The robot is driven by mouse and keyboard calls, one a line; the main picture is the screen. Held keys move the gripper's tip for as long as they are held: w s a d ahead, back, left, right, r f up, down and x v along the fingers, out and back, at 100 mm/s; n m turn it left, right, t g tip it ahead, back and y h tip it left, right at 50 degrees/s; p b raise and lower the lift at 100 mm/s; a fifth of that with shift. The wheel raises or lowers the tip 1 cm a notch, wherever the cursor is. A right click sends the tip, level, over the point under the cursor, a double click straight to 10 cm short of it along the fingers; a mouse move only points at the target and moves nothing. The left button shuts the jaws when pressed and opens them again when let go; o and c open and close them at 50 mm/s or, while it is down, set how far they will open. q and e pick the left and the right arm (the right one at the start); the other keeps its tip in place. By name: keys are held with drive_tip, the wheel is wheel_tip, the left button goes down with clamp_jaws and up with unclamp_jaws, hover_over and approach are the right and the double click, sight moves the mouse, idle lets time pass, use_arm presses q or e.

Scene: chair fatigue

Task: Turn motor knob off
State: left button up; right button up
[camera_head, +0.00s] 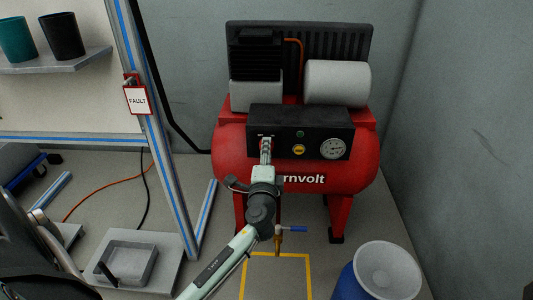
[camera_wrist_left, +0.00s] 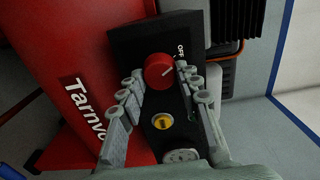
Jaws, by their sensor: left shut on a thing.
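The motor knob (camera_wrist_left: 158,70) is round and red with a white pointer line, on the black control panel (camera_wrist_left: 135,40). In the left wrist view its pointer aims up and right, a little below the "OFF" lettering. My left gripper (camera_wrist_left: 160,72) has one finger on each side of the knob and is shut on it. In the head view my left gripper (camera_head: 266,142) is at the left part of the panel (camera_head: 285,115) and hides the knob. The panel is on the red compressor (camera_head: 360,175). My right gripper is in neither view.
A yellow button (camera_head: 299,149) and a round gauge (camera_head: 333,148) are on the panel beside my gripper. A blue-handled valve (camera_head: 297,229) is below the tank. A blue barrel (camera_head: 388,270) stands front right. A profile frame (camera_head: 172,150) with a FAULT tag (camera_head: 137,99) stands left.

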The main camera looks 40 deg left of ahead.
use_arm(q)
drive_tip(key=o, duration=1.1)
drive_tip(key=shift+o, duration=0.2)
drive_tip(key=shift+s+d, duration=0.1)
drive_tip(key=v, duration=1.1)
drive_tip(key=shift+s+d, duration=0.25)
drive_tip(key=shift+s, duration=0.1)
